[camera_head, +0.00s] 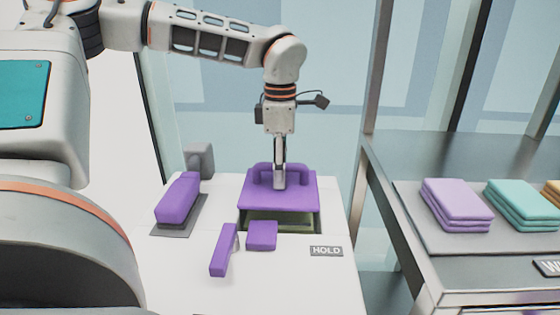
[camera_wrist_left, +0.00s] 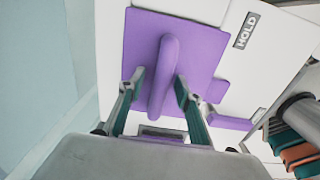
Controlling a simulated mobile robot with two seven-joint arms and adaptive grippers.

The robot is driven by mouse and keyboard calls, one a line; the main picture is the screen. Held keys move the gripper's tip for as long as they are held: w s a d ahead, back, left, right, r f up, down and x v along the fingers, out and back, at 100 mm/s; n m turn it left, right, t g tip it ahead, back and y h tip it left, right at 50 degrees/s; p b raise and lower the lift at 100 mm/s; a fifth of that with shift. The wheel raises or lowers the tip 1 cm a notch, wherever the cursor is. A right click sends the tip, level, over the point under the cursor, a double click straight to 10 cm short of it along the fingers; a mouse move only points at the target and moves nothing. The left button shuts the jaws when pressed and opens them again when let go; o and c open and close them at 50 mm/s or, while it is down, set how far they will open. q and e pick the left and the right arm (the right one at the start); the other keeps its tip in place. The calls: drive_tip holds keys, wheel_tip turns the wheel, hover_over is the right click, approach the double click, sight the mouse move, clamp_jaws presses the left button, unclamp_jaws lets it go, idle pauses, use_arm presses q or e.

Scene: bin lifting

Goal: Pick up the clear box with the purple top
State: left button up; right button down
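The clear box (camera_head: 284,223) stands on the white table, and its see-through greenish front wall shows below its purple top (camera_head: 300,187). A raised purple handle runs across the top; it also shows in the left wrist view (camera_wrist_left: 167,70). My left gripper (camera_head: 279,184) points down at the handle from above. In the left wrist view its two fingers (camera_wrist_left: 158,82) stand apart, one on each side of the handle, with a visible gap on the left side. The right finger is close to the handle; whether it touches is unclear. My right gripper is not in view.
A purple block on a grey plate (camera_head: 178,200) is left of the box, with a grey object (camera_head: 199,159) behind. Purple pieces (camera_head: 262,235) (camera_head: 223,250) and a HOLD label (camera_head: 326,251) lie in front. A metal table (camera_head: 480,150) with folded cloths (camera_head: 456,205) stands right.

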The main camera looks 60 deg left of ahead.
use_arm(q)
clamp_jaws()
drive_tip(key=shift+r, duration=0.15)
